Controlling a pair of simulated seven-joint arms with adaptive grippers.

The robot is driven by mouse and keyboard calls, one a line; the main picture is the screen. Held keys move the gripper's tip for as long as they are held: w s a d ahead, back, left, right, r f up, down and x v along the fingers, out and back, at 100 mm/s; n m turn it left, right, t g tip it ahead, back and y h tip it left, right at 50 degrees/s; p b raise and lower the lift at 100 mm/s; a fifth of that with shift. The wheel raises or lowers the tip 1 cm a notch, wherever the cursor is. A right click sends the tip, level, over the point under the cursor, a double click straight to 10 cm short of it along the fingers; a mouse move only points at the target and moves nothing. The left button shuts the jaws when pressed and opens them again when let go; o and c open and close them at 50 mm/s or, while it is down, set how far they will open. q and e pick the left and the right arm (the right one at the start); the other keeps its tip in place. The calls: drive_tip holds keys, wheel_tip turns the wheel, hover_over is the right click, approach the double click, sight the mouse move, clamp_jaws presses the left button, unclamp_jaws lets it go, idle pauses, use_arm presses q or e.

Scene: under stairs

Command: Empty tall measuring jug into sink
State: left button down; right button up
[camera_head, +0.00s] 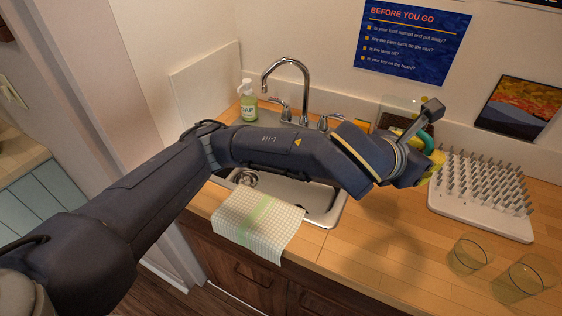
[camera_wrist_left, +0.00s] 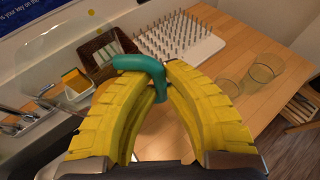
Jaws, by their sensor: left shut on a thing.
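My left gripper (camera_head: 437,160) is over the counter, right of the sink and beside the peg rack. Its yellow fingers, clear in the left wrist view (camera_wrist_left: 156,78), are shut on the teal handle (camera_wrist_left: 140,64) of the measuring jug. The handle also shows as a small teal curve (camera_head: 427,130) in the head view. The jug's clear body is barely visible, so its tilt and contents cannot be told. The steel sink (camera_head: 322,204) lies left of the gripper, partly hidden by my left arm. My right gripper is not in view.
A curved faucet (camera_head: 284,62) with two handles rises behind the sink. A soap bottle (camera_head: 249,103) stands behind it at left. A checked towel (camera_head: 257,225) hangs over the front edge. The peg rack (camera_head: 484,192), two glasses (camera_head: 468,255) and a dark basket (camera_wrist_left: 98,48) occupy the right counter.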

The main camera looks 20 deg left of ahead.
use_arm(q)
drive_tip(key=w+a+f+n+t+y, duration=0.1)
drive_tip(key=w+f, duration=0.1)
drive_tip(key=w+a+f+n+y, duration=0.1)
drive_tip(key=w+a+f, duration=0.1)
drive_tip(key=w+a+f+n+t+y, duration=0.1)
drive_tip(key=w+a+f, duration=0.1)
drive_tip(key=f, duration=0.1)
drive_tip(key=shift+w+n+t, duration=0.2)
drive_tip(key=shift+n+t, duration=0.1)
drive_tip(key=w+a+f+n+y, duration=0.1)
drive_tip(key=a+f, duration=0.1)
drive_tip(key=f, duration=0.1)
drive_tip(key=w+a+f+n+y, duration=0.1)
drive_tip(key=a+f+y, duration=0.1)
drive_tip(key=a+f, duration=0.1)
drive_tip(key=w+a+f+n+t+y, duration=0.1)
drive_tip(key=a+f, duration=0.1)
drive_tip(key=f, duration=0.2)
drive_tip(key=shift+a+f+n, duration=0.1)
drive_tip(key=shift+a+n, duration=0.2)
drive_tip(key=shift+a, duration=0.05)
drive_tip(key=shift+a+f+y, duration=0.4)
drive_tip(key=shift+a+f, duration=0.05)
drive_tip(key=shift+f, duration=0.05)
